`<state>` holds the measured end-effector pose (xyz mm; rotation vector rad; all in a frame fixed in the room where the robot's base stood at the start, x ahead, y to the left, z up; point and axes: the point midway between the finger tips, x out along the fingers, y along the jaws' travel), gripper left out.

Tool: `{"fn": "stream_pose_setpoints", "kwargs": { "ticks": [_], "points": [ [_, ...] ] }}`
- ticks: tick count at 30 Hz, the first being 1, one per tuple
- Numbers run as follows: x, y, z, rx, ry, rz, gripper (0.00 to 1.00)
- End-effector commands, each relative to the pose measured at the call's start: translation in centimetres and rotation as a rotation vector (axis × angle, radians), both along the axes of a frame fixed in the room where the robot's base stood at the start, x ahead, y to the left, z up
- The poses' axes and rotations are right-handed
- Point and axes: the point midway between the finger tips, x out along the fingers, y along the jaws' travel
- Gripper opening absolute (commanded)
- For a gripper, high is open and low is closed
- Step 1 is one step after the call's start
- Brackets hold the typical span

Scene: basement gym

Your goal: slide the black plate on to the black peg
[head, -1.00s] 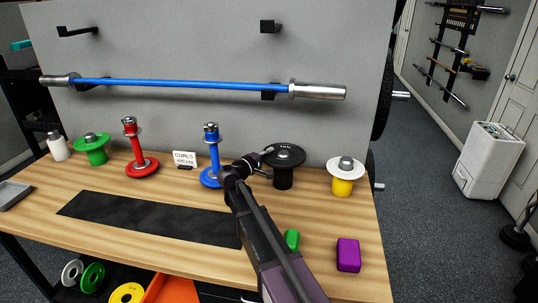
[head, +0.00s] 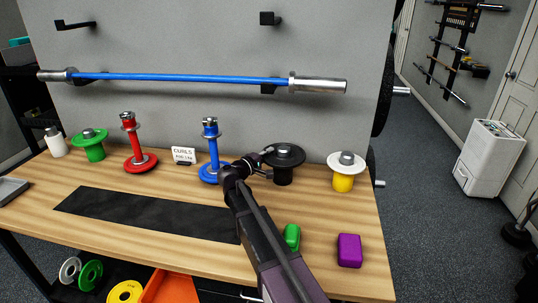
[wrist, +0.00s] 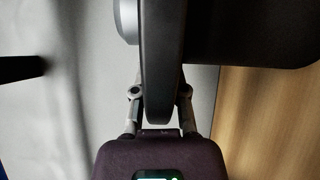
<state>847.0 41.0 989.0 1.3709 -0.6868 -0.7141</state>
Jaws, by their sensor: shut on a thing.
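The black plate (head: 292,153) lies about level at the top of the black peg (head: 284,176). The peg's metal tip (head: 284,148) stands up through its middle, so the plate is around the tip. My gripper (head: 267,161) is shut on the plate's left rim. In the wrist view, the plate (wrist: 161,60) shows edge-on between my fingers (wrist: 160,95). The metal tip (wrist: 126,20) is on one side and the peg's dark body (wrist: 240,30) on the other. I cannot tell whether the plate rests fully on the body.
The blue peg (head: 212,150) stands close left of my gripper. The yellow peg with a white plate (head: 347,158) stands to the right. A green block (head: 291,237) and purple block (head: 349,250) lie in front. A blue bar (head: 180,77) hangs behind.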

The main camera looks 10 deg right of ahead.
Motion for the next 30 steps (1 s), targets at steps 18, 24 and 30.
{"fn": "stream_pose_setpoints", "kwargs": {
  "ticks": [18, 24, 30],
  "points": [
    [-0.05, -0.05, -0.01, -0.005, 0.000, -0.002, 0.45],
    [-0.07, -0.08, -0.08, -0.002, 0.001, -0.003, 0.58],
    [-0.09, -0.09, -0.25, 0.006, 0.001, -0.003, 0.58]
  ]
}}
